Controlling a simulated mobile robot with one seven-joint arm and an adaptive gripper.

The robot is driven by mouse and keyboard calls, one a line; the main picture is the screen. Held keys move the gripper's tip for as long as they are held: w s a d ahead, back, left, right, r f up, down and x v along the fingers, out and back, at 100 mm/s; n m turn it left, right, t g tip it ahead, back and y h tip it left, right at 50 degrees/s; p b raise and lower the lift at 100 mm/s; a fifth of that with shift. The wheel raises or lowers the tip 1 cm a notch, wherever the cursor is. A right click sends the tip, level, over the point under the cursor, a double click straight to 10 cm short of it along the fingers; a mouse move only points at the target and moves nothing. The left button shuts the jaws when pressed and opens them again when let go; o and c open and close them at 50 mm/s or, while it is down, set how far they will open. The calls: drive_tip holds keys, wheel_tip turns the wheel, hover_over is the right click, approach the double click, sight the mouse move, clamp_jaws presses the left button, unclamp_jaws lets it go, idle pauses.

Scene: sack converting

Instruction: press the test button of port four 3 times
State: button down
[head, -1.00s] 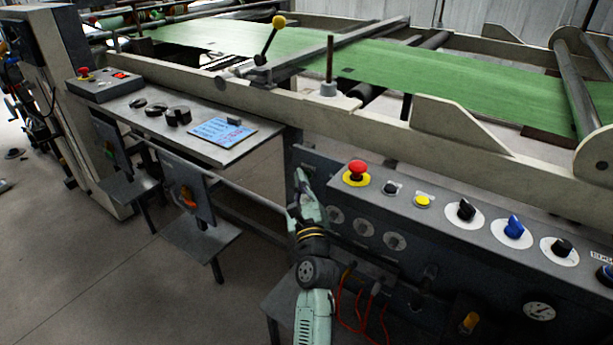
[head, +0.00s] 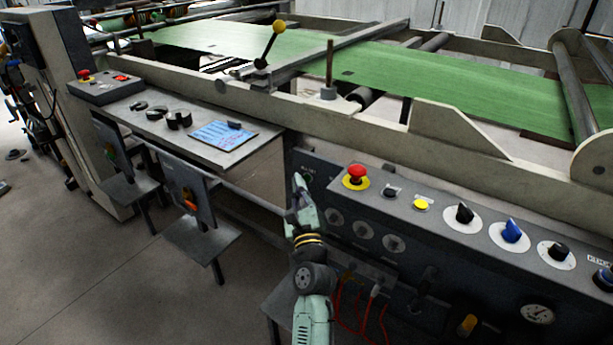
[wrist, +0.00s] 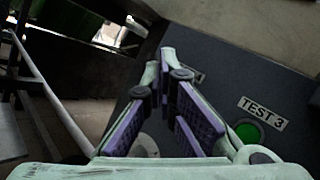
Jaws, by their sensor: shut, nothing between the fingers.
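My gripper (head: 297,187) is shut and empty, at the left end of the dark panel front (head: 345,190). In the wrist view the fingertips (wrist: 159,66) point at the dark panel face. A green round button (wrist: 248,133) sits there under a label reading TEST 3 (wrist: 262,113), right of the fingers. Part of another label (wrist: 197,77) shows just behind the right finger; its text is mostly hidden. No button under it can be seen, and I cannot tell whether the fingertips touch the panel. In the head view a small greenish spot (head: 308,175) shows beside the fingertips.
On the panel top are a red emergency stop (head: 356,173), a yellow button (head: 421,203) and several knobs, including a blue one (head: 512,230). Round pale ports (head: 364,230) line the front, with red cables (head: 362,315) below. A pale rail (wrist: 55,100) runs left of the gripper.

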drive_tip(key=shift+s, duration=0.1)
drive_tip(key=s+a+p, duration=0.1)
drive_tip(key=s, duration=0.1)
drive_tip(key=s+a+p, duration=0.2)
idle(0.6)
drive_tip(key=shift+a, duration=0.1)
idle(1.7)
